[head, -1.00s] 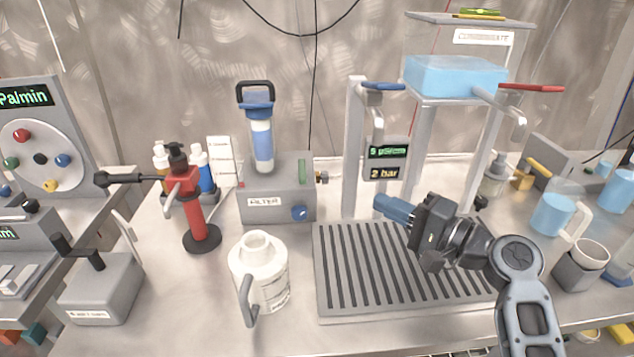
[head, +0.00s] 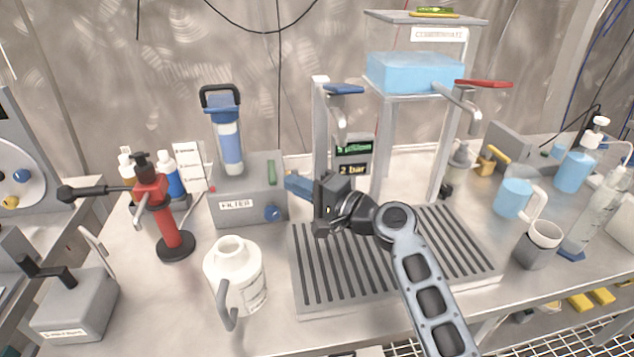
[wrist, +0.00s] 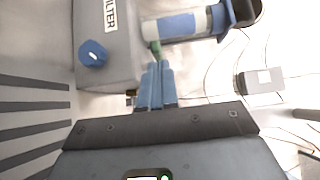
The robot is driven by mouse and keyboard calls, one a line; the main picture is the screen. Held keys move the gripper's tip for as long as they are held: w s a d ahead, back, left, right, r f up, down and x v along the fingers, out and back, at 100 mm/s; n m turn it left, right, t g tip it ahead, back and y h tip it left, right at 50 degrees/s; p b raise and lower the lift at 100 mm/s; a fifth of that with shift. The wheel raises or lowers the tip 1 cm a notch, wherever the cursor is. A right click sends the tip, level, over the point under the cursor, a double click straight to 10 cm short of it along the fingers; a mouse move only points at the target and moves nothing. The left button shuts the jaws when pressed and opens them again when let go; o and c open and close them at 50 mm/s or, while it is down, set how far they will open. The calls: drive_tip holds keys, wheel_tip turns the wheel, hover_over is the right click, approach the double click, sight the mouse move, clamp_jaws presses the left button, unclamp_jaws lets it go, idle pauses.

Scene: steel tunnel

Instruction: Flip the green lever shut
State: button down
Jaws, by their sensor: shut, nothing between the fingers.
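The green lever (head: 272,172) stands upright at the right end of the top of the grey filter box (head: 235,207). In the wrist view the lever (wrist: 155,47) shows just beyond my fingertips. My gripper (head: 290,180) is shut and empty, its blue fingers pointing left toward the right side of the box. In the wrist view the closed fingers of my gripper (wrist: 158,66) lie side by side, partly overlapping the lever's lower end. I cannot tell whether they touch it.
A blue filter cartridge (head: 228,140) stands on the box, left of the lever. A blue knob (head: 272,213) is on its front. The tap stand's post (head: 320,130) rises close behind my gripper. A white jug (head: 235,270) stands in front, beside the slotted drip tray (head: 340,285).

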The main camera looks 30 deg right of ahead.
drive_tip(key=shift+w+a, duration=0.1)
drive_tip(key=shift+a, duration=0.3)
drive_tip(key=shift+a, duration=0.15)
